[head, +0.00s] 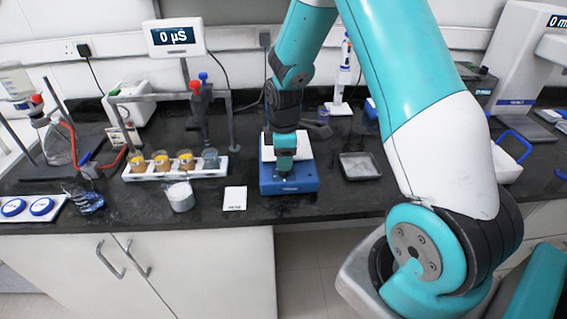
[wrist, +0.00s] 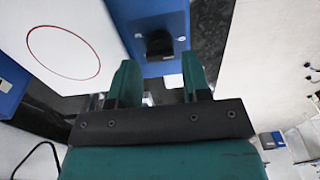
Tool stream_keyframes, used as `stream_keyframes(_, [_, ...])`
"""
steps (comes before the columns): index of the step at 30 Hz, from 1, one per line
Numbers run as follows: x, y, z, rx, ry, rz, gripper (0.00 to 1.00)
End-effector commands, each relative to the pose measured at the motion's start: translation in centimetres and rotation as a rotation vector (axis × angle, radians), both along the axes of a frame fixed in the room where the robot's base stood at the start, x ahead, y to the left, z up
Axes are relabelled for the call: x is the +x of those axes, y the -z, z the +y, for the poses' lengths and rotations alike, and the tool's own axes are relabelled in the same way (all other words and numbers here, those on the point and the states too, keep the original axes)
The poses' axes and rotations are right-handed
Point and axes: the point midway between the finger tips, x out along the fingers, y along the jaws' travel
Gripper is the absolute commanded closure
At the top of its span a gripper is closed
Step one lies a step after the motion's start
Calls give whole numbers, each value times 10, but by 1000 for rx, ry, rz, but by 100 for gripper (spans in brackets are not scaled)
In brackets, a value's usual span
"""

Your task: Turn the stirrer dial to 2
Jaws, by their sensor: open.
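The stirrer is a blue box (head: 290,187) with a white top plate, standing near the front edge of the black bench in the head view. In the wrist view its white plate (wrist: 75,40) carries a red circle, and its blue face (wrist: 125,14) bears a black dial (wrist: 159,44). The dial's setting cannot be read. My gripper (wrist: 160,75) is open, its two teal fingers apart, with the dial in line with the gap and just beyond the fingertips. In the head view my gripper (head: 284,160) covers part of the stirrer; the dial cannot be made out there.
A white rack (head: 135,175) with several cups stands left of the stirrer. A metal tray (head: 360,167) is to the right. Bare bench lies around the stirrer's right side.

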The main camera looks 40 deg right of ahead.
Motion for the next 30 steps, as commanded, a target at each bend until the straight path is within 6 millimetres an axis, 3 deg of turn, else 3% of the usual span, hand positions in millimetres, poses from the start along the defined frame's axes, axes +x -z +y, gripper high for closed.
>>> stream_keyframes(6, [0,26,0,0,0,2,56])
stream_keyframes(17, [0,33,0,0,0,-1,56])
stream_keyframes(22, [0,32,0,0,0,-1,90])
stream_keyframes(30, [0,32,0,0,19,-1,91])
